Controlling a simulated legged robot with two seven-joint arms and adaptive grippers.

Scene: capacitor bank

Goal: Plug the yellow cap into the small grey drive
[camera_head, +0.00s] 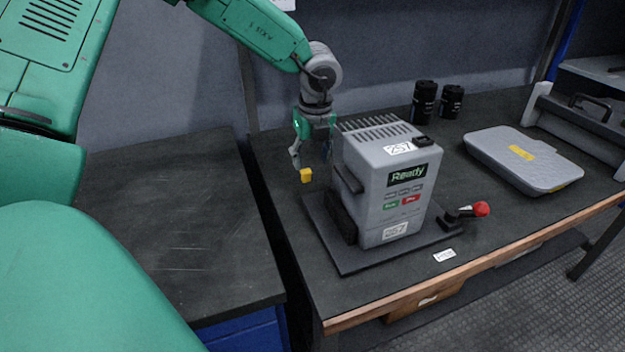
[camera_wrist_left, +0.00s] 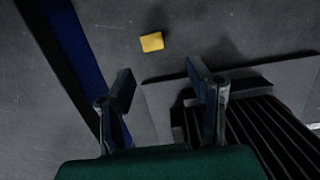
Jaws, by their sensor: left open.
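The yellow cap (camera_head: 306,175) is a small block. It appears to rest on the dark bench just off the left corner of the drive's base plate. The left wrist view shows the cap (camera_wrist_left: 152,42) beyond the fingertips, between their lines and touching neither. My left gripper (camera_head: 311,157) points down above the cap, open and empty; its spread fingers (camera_wrist_left: 160,80) also show in the wrist view. The grey drive (camera_head: 378,190) stands upright with a lit "Ready" screen, right of the gripper. No socket for the cap can be made out. My right gripper is not in view.
The drive stands on a dark base plate (camera_head: 355,262). A red-knobbed lever (camera_head: 480,209) is at its right. Two black cylinders (camera_head: 424,102) and a grey case (camera_head: 522,158) are farther right. A gap separates the left bench (camera_head: 170,220) from this one.

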